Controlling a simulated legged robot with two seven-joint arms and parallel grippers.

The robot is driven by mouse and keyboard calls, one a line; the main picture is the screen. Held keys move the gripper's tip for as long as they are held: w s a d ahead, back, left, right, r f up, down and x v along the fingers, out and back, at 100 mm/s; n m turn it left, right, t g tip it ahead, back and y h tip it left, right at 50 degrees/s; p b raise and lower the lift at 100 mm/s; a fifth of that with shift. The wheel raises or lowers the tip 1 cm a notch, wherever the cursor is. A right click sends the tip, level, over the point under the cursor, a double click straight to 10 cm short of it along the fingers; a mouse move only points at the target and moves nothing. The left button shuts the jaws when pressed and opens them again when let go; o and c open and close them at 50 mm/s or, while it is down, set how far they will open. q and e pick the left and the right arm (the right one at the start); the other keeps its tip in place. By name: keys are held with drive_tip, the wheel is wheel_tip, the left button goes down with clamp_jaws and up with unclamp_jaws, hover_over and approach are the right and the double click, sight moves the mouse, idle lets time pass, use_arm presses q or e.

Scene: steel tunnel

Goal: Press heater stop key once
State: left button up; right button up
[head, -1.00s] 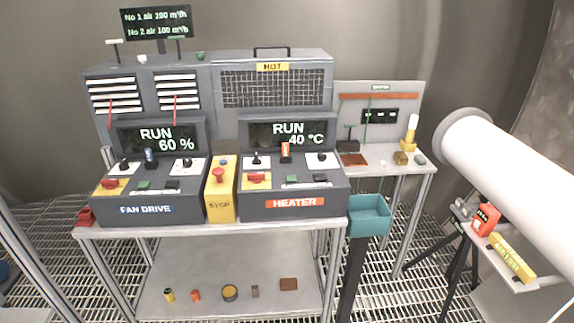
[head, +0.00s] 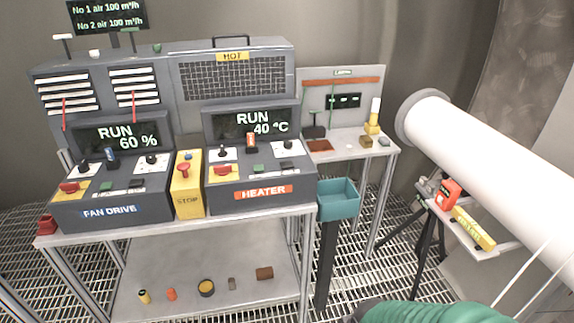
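The heater console (head: 263,192) is a grey sloped box with an orange HEATER label on the right half of the bench. Its display (head: 252,123) reads RUN 40 °C. On its face are a red control on a yellow plate (head: 222,170), a small green key (head: 258,168), a dark key (head: 284,164), black knobs on white plates and an orange-tagged lever (head: 251,139). Key lettering is too small to read, so I cannot tell which is the stop key. Neither gripper is in view. A green ribbed piece (head: 425,313), perhaps my arm, enters at bottom right.
The fan drive console (head: 112,207) stands left, reading RUN 60 %. A yellow STOP box (head: 188,190) with a red button sits between the consoles. A teal bin (head: 338,198) hangs right of the bench. A white duct (head: 480,150) and side shelf (head: 478,246) occupy the right.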

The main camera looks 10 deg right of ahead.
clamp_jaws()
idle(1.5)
